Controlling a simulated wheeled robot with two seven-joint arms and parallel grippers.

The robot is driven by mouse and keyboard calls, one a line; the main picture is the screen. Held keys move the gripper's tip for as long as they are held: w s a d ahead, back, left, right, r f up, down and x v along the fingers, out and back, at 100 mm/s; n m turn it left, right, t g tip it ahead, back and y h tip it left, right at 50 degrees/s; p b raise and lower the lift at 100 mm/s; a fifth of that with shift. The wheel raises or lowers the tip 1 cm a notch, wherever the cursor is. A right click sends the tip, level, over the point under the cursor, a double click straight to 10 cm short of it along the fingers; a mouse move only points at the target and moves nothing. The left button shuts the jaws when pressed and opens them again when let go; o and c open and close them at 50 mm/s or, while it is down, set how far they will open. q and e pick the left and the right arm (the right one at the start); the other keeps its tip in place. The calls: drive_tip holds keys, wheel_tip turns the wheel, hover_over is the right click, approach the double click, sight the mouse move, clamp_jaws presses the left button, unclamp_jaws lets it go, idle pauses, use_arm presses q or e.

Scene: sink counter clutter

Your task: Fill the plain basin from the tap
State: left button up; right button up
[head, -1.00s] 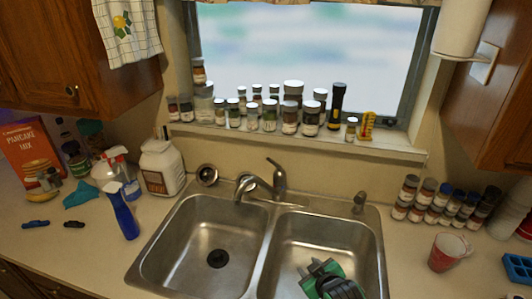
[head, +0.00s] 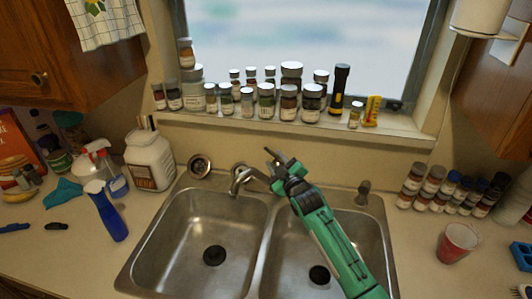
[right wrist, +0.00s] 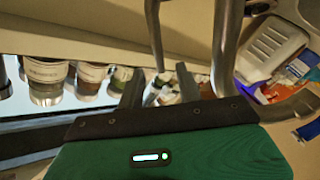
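The tap (head: 240,180) stands behind a double steel sink, its spout over the left basin (head: 175,240). No water shows from the spout. The right basin (head: 367,240) is partly covered by my right arm. Both basins look empty, each with a dark drain. My right gripper (head: 281,161) is at the tap's handle, hiding most of it in the head view. In the right wrist view its fingers (right wrist: 158,90) are apart, with a thin metal lever (right wrist: 155,35) ending near the gap between them. I cannot tell whether they touch it. My left gripper is out of view.
Jars and a flashlight (head: 339,90) line the windowsill behind the tap. Spice jars (head: 432,187) and a red cup (head: 457,243) stand to the right.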

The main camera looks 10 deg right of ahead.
sight(270, 152)
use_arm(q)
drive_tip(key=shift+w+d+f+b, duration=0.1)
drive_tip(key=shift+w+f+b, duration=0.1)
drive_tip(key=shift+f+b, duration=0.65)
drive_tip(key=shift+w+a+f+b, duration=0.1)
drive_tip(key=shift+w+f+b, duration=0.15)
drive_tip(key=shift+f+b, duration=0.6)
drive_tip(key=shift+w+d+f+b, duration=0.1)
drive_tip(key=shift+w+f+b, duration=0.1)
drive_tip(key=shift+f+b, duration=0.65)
use_arm(e)
drive_tip(key=shift+x, duration=4.1)
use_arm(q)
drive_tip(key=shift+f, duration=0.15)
use_arm(e)
drive_tip(key=shift+c, duration=0.5)
clamp_jaws()
